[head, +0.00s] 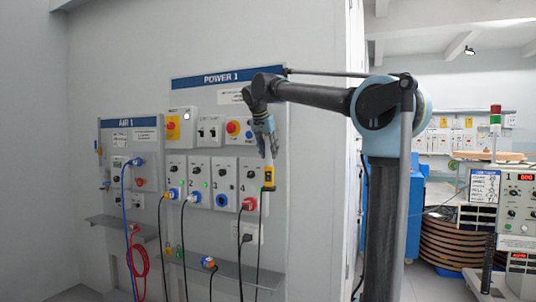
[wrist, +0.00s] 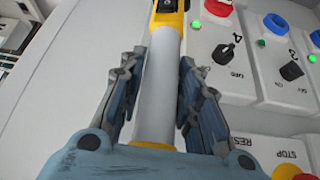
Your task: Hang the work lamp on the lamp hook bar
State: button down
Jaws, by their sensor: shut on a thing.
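The work lamp (head: 268,176) shows a yellow end with a dark patch in the head view, hanging downward in front of the right part of the POWER 1 board. A black cable runs down below it. In the wrist view the lamp (wrist: 160,85) is a pale tube with yellow parts, lying lengthwise between the fingers. My gripper (head: 268,148) is shut on the tube and holds it off the board; the fingers flank it in the wrist view (wrist: 160,70). I cannot make out the lamp hook bar for certain in either view.
The POWER 1 board (head: 228,110) carries numbered socket boxes, switches and red stop buttons close behind the lamp. The AIR 1 board (head: 130,150) is to the left. A grey shelf (head: 225,268) juts out below with hanging cables. Bare wall lies to the right of the board.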

jog(key=shift+w+d+f, duration=0.1)
jog(key=shift+w+d, duration=0.2)
jog(key=shift+w, duration=0.5)
jog(key=shift+w+d+f, duration=0.1)
jog(key=shift+w+d, duration=0.2)
jog(key=shift+w, duration=0.55)
jog(key=shift+w+d, duration=0.3)
jog(key=shift+w, duration=0.5)
jog(key=shift+w+d+f, duration=0.1)
jog(key=shift+d, duration=0.1)
jog(key=shift+d, duration=0.1)
jog(key=shift+w, duration=0.1)
jog(key=shift+f, duration=0.1)
jog(key=c, duration=1.1)
grip_release()
jog(key=shift+w, duration=0.1)
